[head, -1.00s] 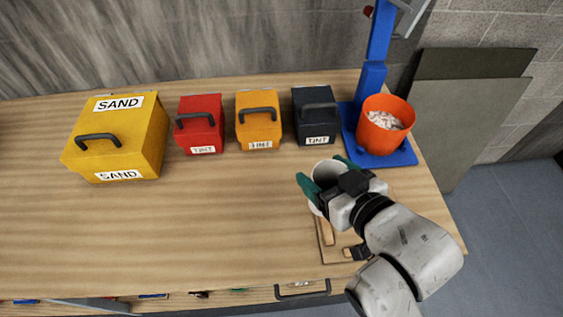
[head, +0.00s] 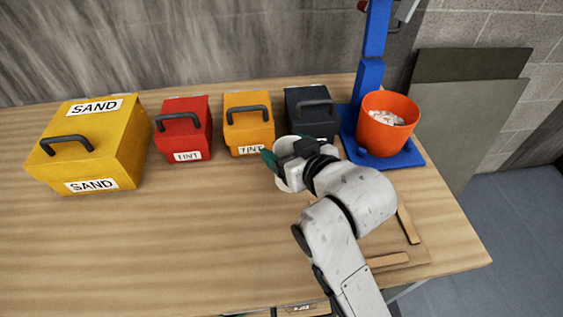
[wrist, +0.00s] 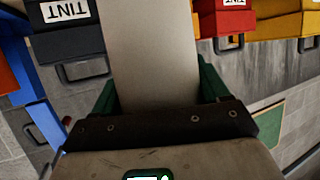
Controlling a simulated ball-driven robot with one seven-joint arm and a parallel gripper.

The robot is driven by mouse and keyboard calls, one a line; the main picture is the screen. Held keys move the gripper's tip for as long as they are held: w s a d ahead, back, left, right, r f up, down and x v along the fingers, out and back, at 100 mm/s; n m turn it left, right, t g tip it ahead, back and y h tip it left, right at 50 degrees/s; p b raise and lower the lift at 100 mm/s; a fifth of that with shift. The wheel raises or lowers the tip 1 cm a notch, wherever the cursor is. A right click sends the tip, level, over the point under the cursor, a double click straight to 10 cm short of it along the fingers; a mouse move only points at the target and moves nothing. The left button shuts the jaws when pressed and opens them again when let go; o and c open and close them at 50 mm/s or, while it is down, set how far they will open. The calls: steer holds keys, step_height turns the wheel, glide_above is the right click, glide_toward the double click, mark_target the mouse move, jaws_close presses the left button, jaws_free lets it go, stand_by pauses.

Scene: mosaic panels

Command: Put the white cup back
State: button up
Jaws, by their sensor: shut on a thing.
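The white cup (head: 282,180) is mostly hidden behind my gripper in the head view; only part of its pale rim and side shows. My gripper (head: 280,163) has green fingers and is shut on the cup. It is in front of the orange and dark TINT boxes. In the wrist view the cup (wrist: 150,50) is a pale, plain surface filling the middle, between the green fingers of my gripper (wrist: 158,88). I cannot tell whether the cup touches the table.
A yellow SAND box (head: 108,145), red TINT box (head: 183,130), orange TINT box (head: 248,122) and dark TINT box (head: 311,110) line the table's back. An orange bucket (head: 386,125) stands on a blue stand (head: 408,158) at right. The wooden table (head: 130,235) is clear at front left.

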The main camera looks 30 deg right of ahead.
steer(key=shift+w+f, duration=0.95)
steer(key=shift+f, duration=0.2)
steer(key=shift+w+f, duration=0.2)
steer(key=shift+f, duration=1.6)
steer(key=shift+f, duration=0.1)
steer(key=o, duration=1.2)
steer(key=shift+s+r, duration=0.1)
steer(key=shift+r, duration=0.1)
steer(key=v, duration=1.1)
steer(key=shift+s+r, duration=0.1)
steer(key=shift+s, duration=0.3)
